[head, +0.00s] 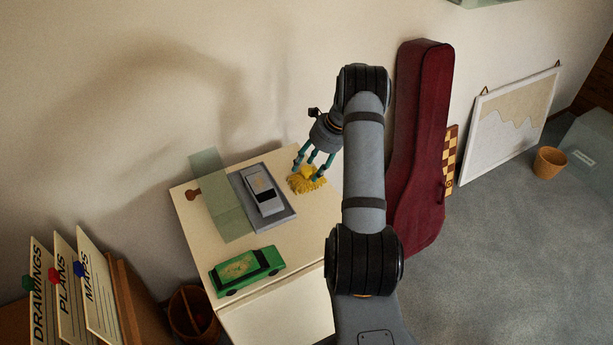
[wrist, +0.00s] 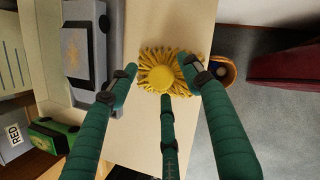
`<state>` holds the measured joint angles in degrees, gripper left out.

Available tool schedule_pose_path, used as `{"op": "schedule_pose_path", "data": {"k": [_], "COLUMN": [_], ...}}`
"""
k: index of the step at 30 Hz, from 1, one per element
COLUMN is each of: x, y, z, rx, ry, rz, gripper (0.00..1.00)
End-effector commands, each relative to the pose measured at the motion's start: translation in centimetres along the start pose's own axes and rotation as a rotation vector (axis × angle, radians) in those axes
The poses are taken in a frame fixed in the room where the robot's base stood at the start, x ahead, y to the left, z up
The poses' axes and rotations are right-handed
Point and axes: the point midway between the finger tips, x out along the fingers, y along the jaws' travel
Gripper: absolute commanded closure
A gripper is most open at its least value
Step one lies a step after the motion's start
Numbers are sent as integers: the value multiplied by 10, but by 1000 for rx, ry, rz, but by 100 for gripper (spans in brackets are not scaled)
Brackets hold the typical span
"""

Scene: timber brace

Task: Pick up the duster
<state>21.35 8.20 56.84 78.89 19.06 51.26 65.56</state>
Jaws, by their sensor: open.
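The duster is a yellow mop-like head with stringy fringe; in the head view the duster (head: 305,183) lies on the right part of the pale cabinet top. In the wrist view the duster (wrist: 163,77) shows a round yellow middle with fringe around it. My gripper (head: 312,170) has green fingers and is just above the duster. In the wrist view my gripper (wrist: 163,85) is open, with fingers to the left, right and below the duster's middle. I cannot tell whether any finger touches the fringe.
A grey device on a tray (head: 285,219) lies left of the duster, beside a translucent green panel (head: 222,200). A green toy car (head: 246,270) sits near the cabinet's front. A dark red instrument case (head: 418,150) stands right of the cabinet. The cabinet top (head: 300,240) is bare in front of the duster.

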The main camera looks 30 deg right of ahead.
Motion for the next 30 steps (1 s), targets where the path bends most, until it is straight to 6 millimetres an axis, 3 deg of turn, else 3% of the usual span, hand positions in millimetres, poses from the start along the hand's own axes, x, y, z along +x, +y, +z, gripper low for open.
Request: {"op": "schedule_pose_path", "data": {"k": [9, 30], "x": [5, 5], "y": [0, 0], "z": [0, 0], "rx": [-1, -1], "ry": [0, 0], "rz": [-1, -1], "gripper": [52, 93]}}
